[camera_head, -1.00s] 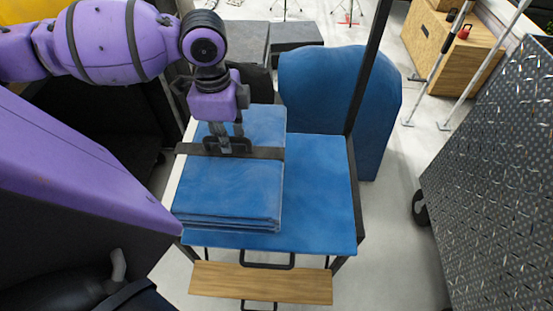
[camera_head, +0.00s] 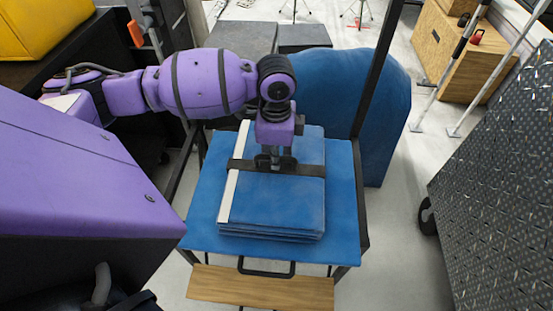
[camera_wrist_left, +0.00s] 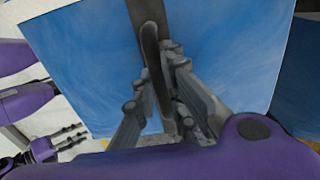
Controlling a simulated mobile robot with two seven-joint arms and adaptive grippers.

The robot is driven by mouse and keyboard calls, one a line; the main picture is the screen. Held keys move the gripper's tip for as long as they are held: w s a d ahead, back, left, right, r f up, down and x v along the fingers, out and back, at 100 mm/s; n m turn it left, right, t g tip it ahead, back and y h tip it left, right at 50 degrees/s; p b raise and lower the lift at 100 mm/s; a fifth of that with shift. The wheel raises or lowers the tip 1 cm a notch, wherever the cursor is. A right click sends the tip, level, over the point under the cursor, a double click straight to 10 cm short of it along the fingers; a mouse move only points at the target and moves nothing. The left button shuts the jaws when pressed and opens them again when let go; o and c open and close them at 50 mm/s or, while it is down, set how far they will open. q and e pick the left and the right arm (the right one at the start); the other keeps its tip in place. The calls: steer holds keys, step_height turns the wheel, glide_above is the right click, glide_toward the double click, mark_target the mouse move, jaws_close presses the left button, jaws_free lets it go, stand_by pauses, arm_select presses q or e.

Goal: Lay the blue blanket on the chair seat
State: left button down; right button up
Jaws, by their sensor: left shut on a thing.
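The blue blanket (camera_head: 282,203) is a folded stack with a dark strap across it and a pale edge on its left side. It is over the blue chair seat (camera_head: 342,195), near its middle; I cannot tell whether it rests on the seat or is just above it. My left gripper (camera_head: 271,160) is shut on the strap at the blanket's top. In the left wrist view the fingers (camera_wrist_left: 165,95) close around the dark strap, with the blue blanket (camera_wrist_left: 80,60) beneath. My right gripper is not clearly seen in the head view; a purple-grey gripper (camera_wrist_left: 60,145) shows at the wrist view's lower left.
A dark post (camera_head: 375,75) rises at the seat's right. A large blue rounded thing (camera_head: 365,110) stands behind it. A wooden footboard (camera_head: 260,288) is in front. A grey tread-plate box (camera_head: 500,180) stands at the right, with bare floor between.

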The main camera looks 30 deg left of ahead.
arm_select(q)
steer(key=shift+f, duration=0.5)
steer(key=c, duration=1.8)
jaws_free()
steer(key=shift+f, duration=0.2)
step_height(320, 180, up, 11)
steer(key=shift+r+p, duration=0.1)
steer(key=shift+p, duration=0.35)
steer(key=shift+r, duration=0.55)
steer(key=shift+s+f, duration=0.1)
steer(key=shift+s, duration=0.05)
